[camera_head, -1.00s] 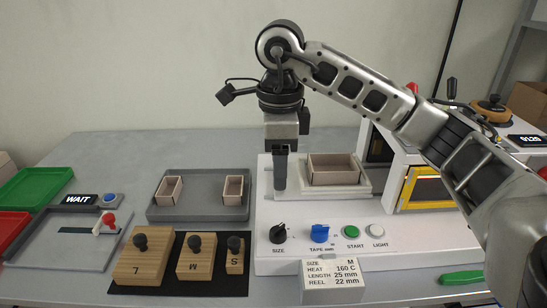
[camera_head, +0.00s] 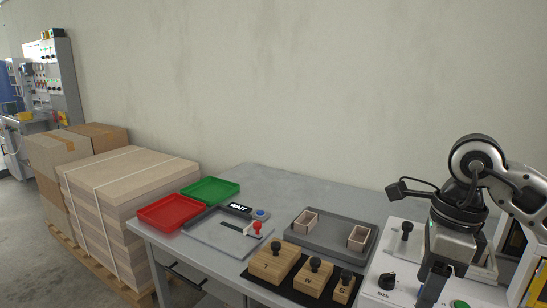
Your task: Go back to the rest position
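My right gripper (camera_head: 435,285) points down at the lower right, in front of the white machine (camera_head: 392,262). Its fingers are seen edge-on, so I cannot tell whether they are open or shut. My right arm comes in from the right edge. My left gripper is not in view. Two small open box trays, a left one (camera_head: 305,222) and a right one (camera_head: 358,238), stand in the grey tray (camera_head: 330,243).
Wooden blocks L (camera_head: 270,265), M (camera_head: 308,280) and S (camera_head: 343,290) sit on a black mat. Red (camera_head: 168,212) and green (camera_head: 210,190) trays and a WAIT sign (camera_head: 239,208) are at the table's left. Stacked board (camera_head: 120,190) stands beyond. The back of the table is clear.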

